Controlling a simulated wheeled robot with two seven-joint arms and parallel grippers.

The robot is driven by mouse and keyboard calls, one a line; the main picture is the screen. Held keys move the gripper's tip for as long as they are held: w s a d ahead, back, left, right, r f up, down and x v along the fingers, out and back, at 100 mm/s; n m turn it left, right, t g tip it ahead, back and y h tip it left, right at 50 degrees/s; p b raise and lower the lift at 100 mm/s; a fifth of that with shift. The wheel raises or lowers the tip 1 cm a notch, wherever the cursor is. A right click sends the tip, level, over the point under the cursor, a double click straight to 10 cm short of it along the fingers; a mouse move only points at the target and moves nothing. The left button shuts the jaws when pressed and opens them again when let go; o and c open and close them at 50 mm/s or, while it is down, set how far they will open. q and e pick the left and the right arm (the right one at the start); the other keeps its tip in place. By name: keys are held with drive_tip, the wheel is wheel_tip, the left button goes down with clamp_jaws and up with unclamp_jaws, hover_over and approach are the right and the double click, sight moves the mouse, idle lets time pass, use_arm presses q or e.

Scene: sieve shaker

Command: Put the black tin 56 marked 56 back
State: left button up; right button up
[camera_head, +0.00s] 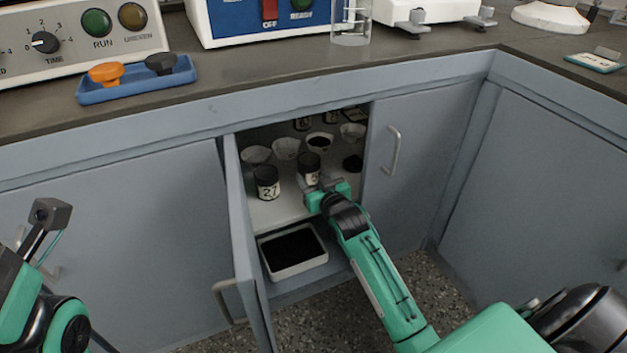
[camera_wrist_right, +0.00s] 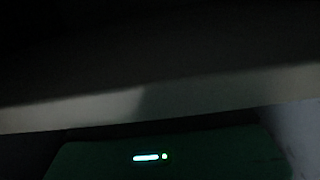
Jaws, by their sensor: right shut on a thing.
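The black tin 56 (camera_head: 309,165) stands upright at the shelf inside the open cabinet, its white label partly hidden by my gripper; only part of the number shows. My right gripper (camera_head: 317,185) reaches in through the doorway from the front and is shut on this tin. I cannot tell whether the tin touches the shelf. My left gripper (camera_head: 48,214) is at the left edge, outside the cabinet, and its jaws cannot be made out. The right wrist view is very dark and does not show the tin.
A black tin marked 27 (camera_head: 267,182) stands left of the held tin. Several white bowls (camera_head: 286,148) and other tins stand behind on the shelf (camera_head: 275,212). A white tray with dark contents (camera_head: 293,268) is below. The open door (camera_head: 246,240) bounds the left side.

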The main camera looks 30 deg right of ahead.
drive_tip(key=o, duration=1)
drive_tip(key=shift+f, duration=0.1)
